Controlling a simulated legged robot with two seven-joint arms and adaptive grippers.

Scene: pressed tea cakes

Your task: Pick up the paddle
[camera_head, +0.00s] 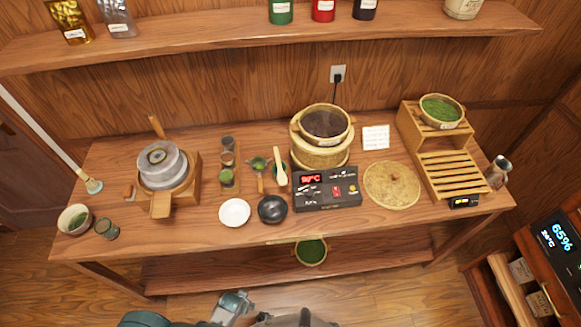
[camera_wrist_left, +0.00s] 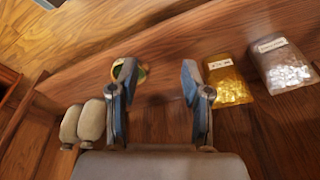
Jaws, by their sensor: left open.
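The pale wooden paddle (camera_head: 280,166) is in the middle of the table in the head view, just left of the round steamer (camera_head: 320,150) and next to a small green-topped item. No gripper is near it. My left gripper (camera_wrist_left: 158,92) is open and empty in the left wrist view, its two blue-grey fingers spread apart. The paddle is not seen in that view. Blue-grey parts of mine (camera_head: 232,305) show at the bottom edge of the head view, in front of the table. I do not see my right gripper.
A stone mill (camera_head: 163,167) stands at the left. A black control box (camera_head: 327,190), white dish (camera_head: 234,213) and black bowl (camera_head: 272,209) lie before the paddle. A woven lid (camera_head: 391,186) and slatted stand (camera_head: 453,175) are at right. Gold pouch (camera_wrist_left: 228,80) sits on wood.

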